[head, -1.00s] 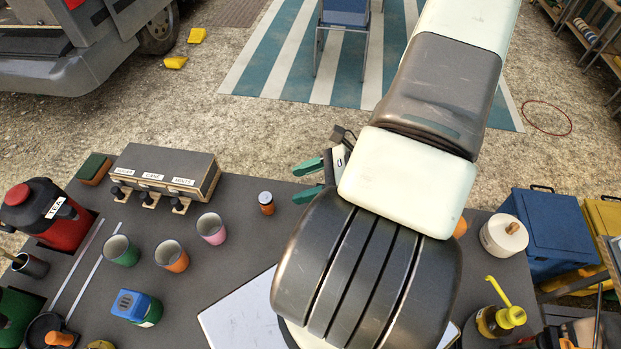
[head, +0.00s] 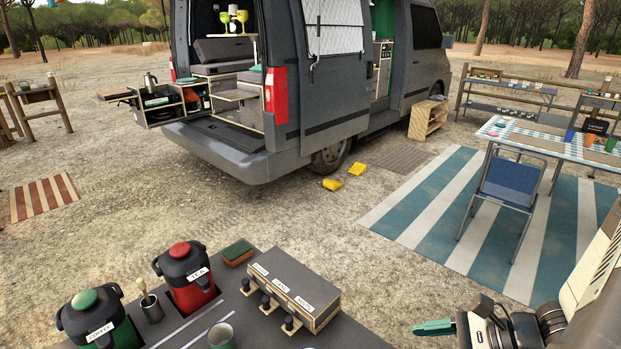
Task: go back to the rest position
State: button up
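My gripper (head: 434,327) is at the lower right of the head view, right of the dark tabletop and apart from the things on it. One green fingertip shows clearly, pointing left. The other finger is not clearly seen, so I cannot tell how far apart they are. Nothing shows held at the visible fingertip. Part of my arm runs off the right edge of the picture.
On the tabletop stand a red tea flask (head: 188,276), a green coffee flask (head: 98,322), a labelled dispenser box (head: 290,290), a sponge (head: 237,252) and a green cup (head: 221,337).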

jog(key=a+r+n+g+h, duration=0.25)
jog(key=a+r+n, duration=0.25)
jog(key=r+n, duration=0.3)
jog(key=a+r+n+g+h, duration=0.2)
jog(key=a+r+n+h, duration=0.15)
jog(key=r+n, duration=0.4)
jog(key=s+a+r+n+t+h, duration=0.1)
jog(key=s+r+n+t+h, duration=0.1)
jog(key=r, duration=0.5)
jog(key=s+a+r+n+t+h, duration=0.2)
jog(key=s+r+n+t, duration=0.1)
jog(key=r, duration=0.4)
jog(key=shift+s+r+n, duration=0.15)
jog(key=shift+s+n, duration=0.2)
jog(key=shift+s, duration=0.1)
jog(key=shift+a, duration=0.1)
